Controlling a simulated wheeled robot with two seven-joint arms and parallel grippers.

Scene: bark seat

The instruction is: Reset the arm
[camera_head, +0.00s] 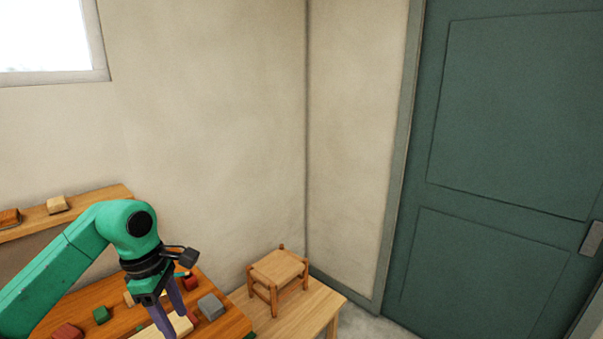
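My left arm comes in from the left, green with a black wrist. My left gripper (178,326) points down over the wooden workbench (232,324), with its two purple fingers apart. A pale wooden block (181,328) shows behind and beside the fingertips. I see nothing held between the fingers, and I cannot tell whether they touch the block. My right gripper is out of view.
Red, green and grey blocks (211,306) lie around the gripper on the bench. A small wooden stool (278,269) stands on a lighter table (318,302) to the right. A shelf (90,205) with two blocks is behind my arm. A green door (500,170) is at right.

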